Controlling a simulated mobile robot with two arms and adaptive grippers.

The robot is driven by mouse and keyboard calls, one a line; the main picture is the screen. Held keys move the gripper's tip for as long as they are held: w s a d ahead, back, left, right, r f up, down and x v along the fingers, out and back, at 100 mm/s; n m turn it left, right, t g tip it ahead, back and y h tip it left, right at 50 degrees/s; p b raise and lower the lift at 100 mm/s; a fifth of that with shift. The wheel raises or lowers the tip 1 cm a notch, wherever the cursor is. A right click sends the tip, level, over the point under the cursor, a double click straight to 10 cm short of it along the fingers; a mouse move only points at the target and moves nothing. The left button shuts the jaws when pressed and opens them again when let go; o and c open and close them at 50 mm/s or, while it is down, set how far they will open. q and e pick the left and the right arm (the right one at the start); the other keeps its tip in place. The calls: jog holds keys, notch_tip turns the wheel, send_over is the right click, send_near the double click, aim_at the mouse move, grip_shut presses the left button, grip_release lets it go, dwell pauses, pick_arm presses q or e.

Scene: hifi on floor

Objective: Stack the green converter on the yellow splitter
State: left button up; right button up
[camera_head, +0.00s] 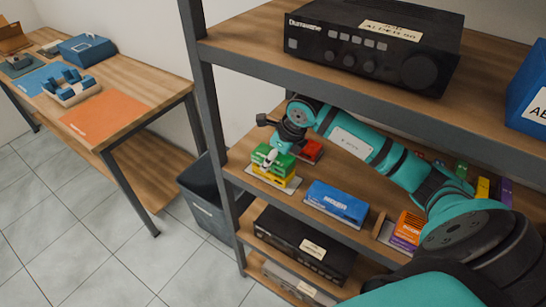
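The green converter (262,152) is a small green box on the left part of the middle shelf. It appears to sit directly above the yellow splitter (273,178), which lies on a pale mat (290,188). My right gripper (269,158) reaches in from the right at the end of the teal arm. Its fingertips are at the green converter and partly cover it. Whether the fingers grip the converter is too small to tell. My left gripper is out of view.
A red box (309,150) lies just behind the green one. A blue box (337,203) is to the right on the same shelf, with orange boxes (409,227) further right. A black amplifier (374,45) stands on the shelf above. Dark shelf posts (208,95) bound the left.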

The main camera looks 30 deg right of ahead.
jog(key=shift+f+b, duration=0.35)
dwell(0.4)
jog(key=o, duration=1.4)
jog(key=shift+c, duration=0.2)
